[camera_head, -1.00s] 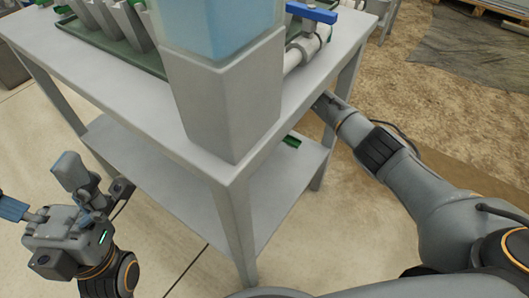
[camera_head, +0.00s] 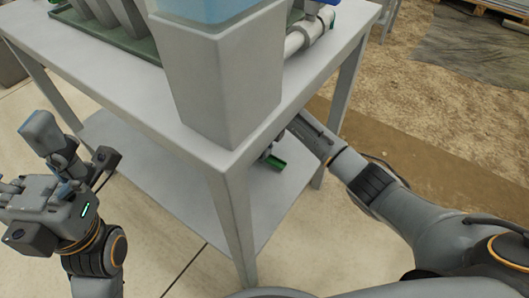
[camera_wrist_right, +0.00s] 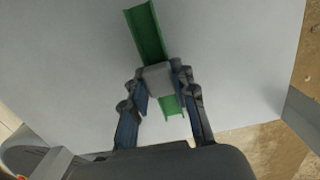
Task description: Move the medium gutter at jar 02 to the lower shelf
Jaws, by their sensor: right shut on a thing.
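A green gutter (camera_wrist_right: 150,38) with a grey block (camera_wrist_right: 157,78) around its middle shows in the right wrist view. My right gripper (camera_wrist_right: 160,90) is shut on that block, one finger on each side. In the head view only a small green end of the gutter (camera_head: 275,162) shows, below the table top and above the lower shelf (camera_head: 265,200). My right gripper is mostly hidden there by the table top. I cannot tell whether the gutter touches the shelf. My left gripper (camera_head: 30,160) is at the left, its fingers apart, with nothing seen between them.
A large grey jar with blue upper part (camera_head: 225,85) stands on the near corner of the table top (camera_head: 130,95). A white pipe (camera_head: 308,35) and several grey blocks in a green tray (camera_head: 150,48) are behind it. A table leg (camera_head: 232,225) stands in front of the shelf.

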